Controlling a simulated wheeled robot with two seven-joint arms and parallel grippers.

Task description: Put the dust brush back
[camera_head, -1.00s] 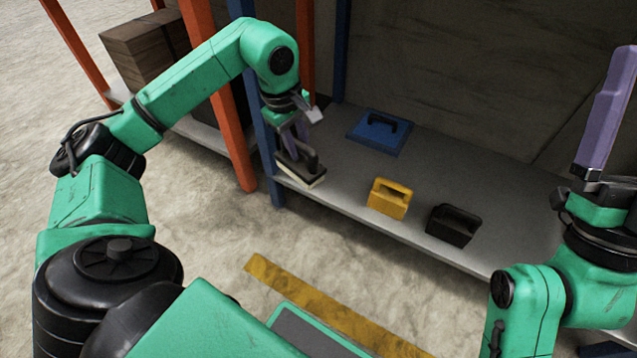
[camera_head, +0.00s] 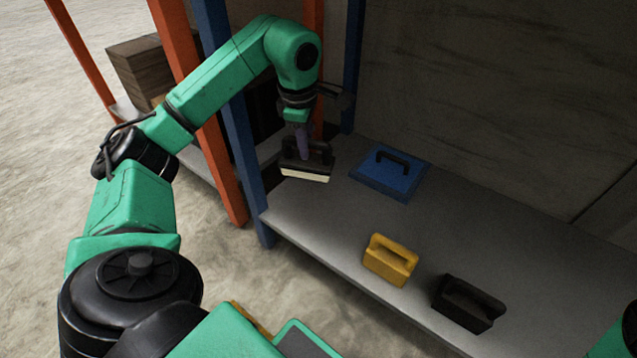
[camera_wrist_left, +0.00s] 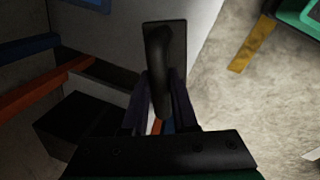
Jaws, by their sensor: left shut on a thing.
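The dust brush (camera_head: 306,170) has a black body and handle with a pale bristle strip along its lower edge. My left gripper (camera_head: 303,146) is shut on its handle. It holds the brush over the left end of the grey shelf, bristles down; whether it touches the shelf I cannot tell. In the left wrist view the dark brush (camera_wrist_left: 164,60) stands between the purple fingers of my left gripper (camera_wrist_left: 160,108). My right gripper is out of the head view; only a bit of that arm shows at the right edge.
On the grey shelf (camera_head: 330,226) a blue plate with a handle (camera_head: 390,172) lies to the right of the brush. A yellow handled block (camera_head: 390,260) and a black handled block (camera_head: 468,303) stand near the front edge. Blue (camera_head: 236,130) and orange posts rise at the left.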

